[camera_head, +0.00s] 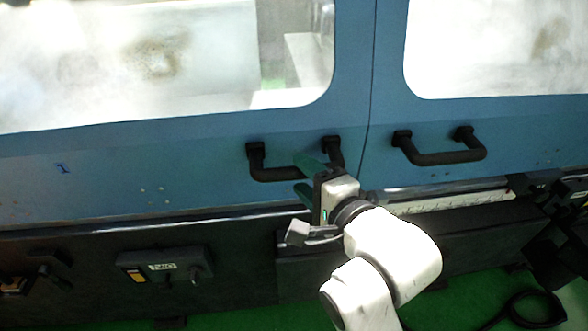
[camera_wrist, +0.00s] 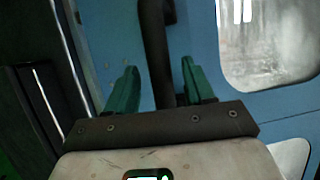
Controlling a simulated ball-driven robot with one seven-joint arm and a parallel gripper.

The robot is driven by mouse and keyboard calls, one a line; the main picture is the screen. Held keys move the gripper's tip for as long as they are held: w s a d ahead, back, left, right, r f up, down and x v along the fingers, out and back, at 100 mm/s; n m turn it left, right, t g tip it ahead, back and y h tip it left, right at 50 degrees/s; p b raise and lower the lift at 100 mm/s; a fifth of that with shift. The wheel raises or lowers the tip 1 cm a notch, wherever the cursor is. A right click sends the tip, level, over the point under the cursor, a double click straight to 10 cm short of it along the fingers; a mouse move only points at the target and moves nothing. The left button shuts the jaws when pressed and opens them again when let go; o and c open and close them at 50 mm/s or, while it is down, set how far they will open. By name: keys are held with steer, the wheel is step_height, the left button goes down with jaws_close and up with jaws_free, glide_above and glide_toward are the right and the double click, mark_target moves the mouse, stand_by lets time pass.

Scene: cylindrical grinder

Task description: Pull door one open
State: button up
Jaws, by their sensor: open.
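Door one (camera_head: 110,175) is the blue door on the left, marked with a small 1, and it looks shut against the door on its right. Its black bar handle (camera_head: 270,175) sits low near its right edge. My gripper (camera_head: 300,178) is at this handle, its green fingers open. In the wrist view the handle (camera_wrist: 155,45) runs between the two spread fingers of my gripper (camera_wrist: 160,68), with a gap on each side. My gripper hides part of the handle in the head view.
A second blue door (camera_head: 520,125) with its own black handle (camera_head: 440,158) is to the right. A dark machine base (camera_head: 235,265) with a small switch panel (camera_head: 162,267) lies below. A black cable loop (camera_head: 535,308) rests on the green floor at the lower right.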

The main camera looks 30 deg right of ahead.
steer(key=shift+w+a+f, duration=0.1)
steer(key=shift+w+f, duration=0.1)
steer(key=shift+w, duration=0.85)
steer(key=shift+w+a+f, duration=0.1)
steer(key=shift+w+f, duration=0.1)
steer(key=shift+w, duration=0.8)
jaws_close()
